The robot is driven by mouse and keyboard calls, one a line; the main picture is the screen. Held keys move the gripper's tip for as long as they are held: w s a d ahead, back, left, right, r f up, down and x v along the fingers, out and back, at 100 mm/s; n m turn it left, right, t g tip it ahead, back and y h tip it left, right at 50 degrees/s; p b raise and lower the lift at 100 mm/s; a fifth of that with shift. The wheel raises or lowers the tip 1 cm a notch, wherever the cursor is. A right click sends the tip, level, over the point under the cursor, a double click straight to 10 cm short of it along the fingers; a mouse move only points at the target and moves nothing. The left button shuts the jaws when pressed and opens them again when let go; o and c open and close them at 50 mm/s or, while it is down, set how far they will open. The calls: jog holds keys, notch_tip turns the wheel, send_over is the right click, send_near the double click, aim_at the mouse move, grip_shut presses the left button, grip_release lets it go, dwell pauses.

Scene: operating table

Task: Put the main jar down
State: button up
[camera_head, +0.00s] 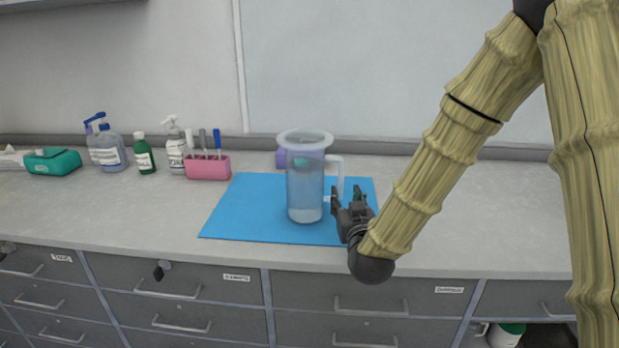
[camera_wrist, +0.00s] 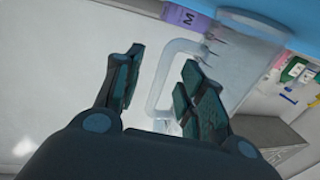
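The main jar (camera_head: 305,190) is a clear, bluish pitcher with a wide pale rim and a handle on its right. It stands upright on the blue mat (camera_head: 235,215). My gripper (camera_head: 346,195) is just right of the jar, at the height of the handle's lower part. In the wrist view, my gripper (camera_wrist: 162,60) has its fingers apart, with the jar's handle (camera_wrist: 160,80) showing between and beyond them. I see no finger closed on the handle. The jar's body (camera_wrist: 245,45) shows beyond the right finger, which hides part of it.
A purple labelled item (camera_wrist: 185,18) is behind the jar, mostly hidden in the head view. Left of the mat are a pink holder with pens (camera_head: 207,168), a white pump bottle (camera_head: 177,152), a green bottle (camera_head: 145,158) and a teal box (camera_head: 53,163). The counter right of the mat is clear.

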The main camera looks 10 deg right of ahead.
aim_at(341, 190)
jog(key=shift+w+r, duration=0.1)
jog(key=shift+w, duration=0.25)
jog(key=shift+w+p, duration=0.5)
jog(key=shift+w, duration=1.65)
jog(key=shift+a, duration=0.1)
grip_shut()
